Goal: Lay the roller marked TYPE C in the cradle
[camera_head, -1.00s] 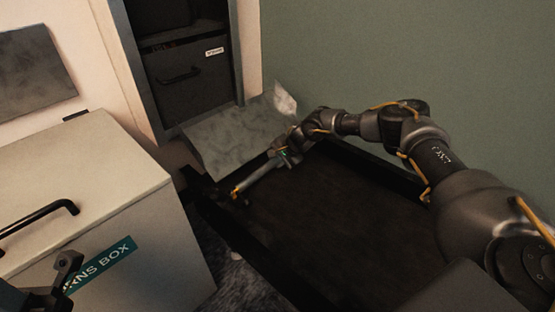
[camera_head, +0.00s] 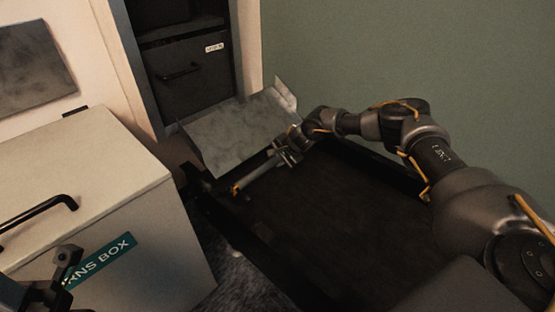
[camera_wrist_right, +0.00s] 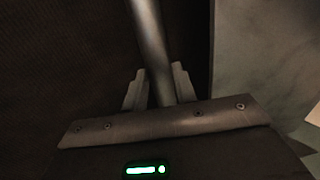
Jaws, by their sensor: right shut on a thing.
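My right gripper (camera_head: 281,156) is shut on a grey cylindrical roller (camera_head: 257,175). The roller extends down and left from the jaws, over the near-left edge of the dark tray-like bed; its far end has an orange band. In the right wrist view the roller (camera_wrist_right: 149,38) runs up from between the two fingers (camera_wrist_right: 160,90). No TYPE marking is readable on it. I cannot make out a cradle for certain. My left gripper (camera_head: 66,262) shows only partly at the lower left, in front of the returns box; its jaws are not clear.
The dark bed (camera_head: 330,225) with raised edges fills the middle. A tilted grey plate (camera_head: 232,130) stands behind it, below a dark cabinet drawer (camera_head: 190,88). A pale returns box (camera_head: 75,180) with a black handle stands at left. A green wall closes the right.

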